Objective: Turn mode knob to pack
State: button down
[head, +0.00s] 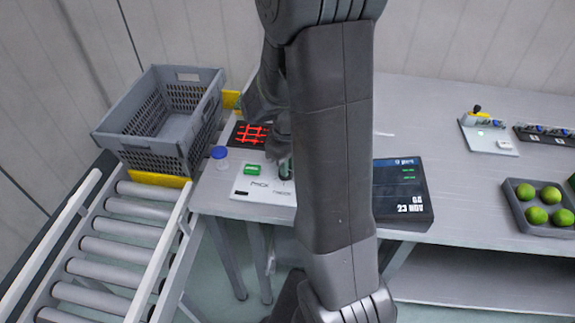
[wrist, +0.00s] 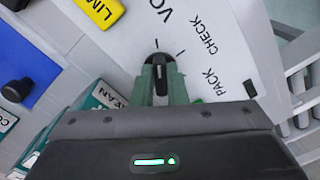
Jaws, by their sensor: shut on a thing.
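The mode knob (wrist: 158,60) is small and black, on a white panel (wrist: 130,35). In the wrist view it sits between the green fingertips of my gripper (wrist: 160,78), which is shut on it. A short mark shows just above the knob, and another lies to its upper right. The printed words CHECK and PACK (wrist: 213,80) are to the right of the knob; a partly cut-off word starting "VO" is above. In the head view the panel (head: 250,186) lies on the table and my gripper (head: 285,172) reaches its right part. My arm hides some of it.
A green button (head: 252,169) and a blue-capped item (head: 220,153) are left of my gripper. A dark display (head: 402,190) is right of my arm. A tray (head: 560,213) holds several green fruits.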

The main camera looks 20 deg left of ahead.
jog(key=m, duration=0.3)
jog(key=m+b, duration=0.1)
jog(key=m, duration=0.2)
jog(key=shift+s+a+m, duration=0.15)
jog(key=shift+m, duration=0.15)
jog(key=m, duration=0.6)
jog(key=shift+a, duration=0.15)
jog(key=m+b, duration=0.1)
jog(key=m, duration=0.4)
jog(key=shift+a+r+m, duration=0.1)
jog(key=shift+a+m, duration=0.05)
jog(key=shift+m, duration=0.25)
jog(key=m, duration=0.4)
jog(key=shift+a+m, duration=0.1)
jog(key=shift+m, duration=0.2)
jog(key=c, duration=1.4)
grip_release()
jog(key=shift+c, duration=0.2)
